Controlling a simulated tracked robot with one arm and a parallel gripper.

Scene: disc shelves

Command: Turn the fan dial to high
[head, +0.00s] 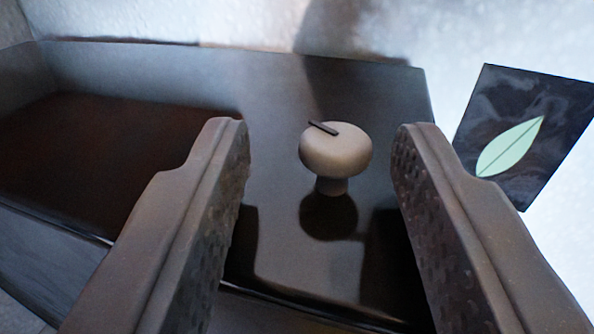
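The dial (338,155) is a round, pale grey-brown knob on a short stem. It stands out from the dark glossy panel (310,270) in the middle of the head view. A dark pointer bar on the knob's top face points toward its upper left edge. My gripper (319,145) is open, with one finger to the left of the knob and one to the right. The knob shows between the fingertips with a gap on both sides, and neither finger appears to touch it. I see no setting marks around the dial.
A dark reddish recessed area (90,150) lies left of the panel. A dark card with a green leaf (512,145) is on the pale wall (450,45) at the right, close to the right finger. The panel's raised back edge runs behind the knob.

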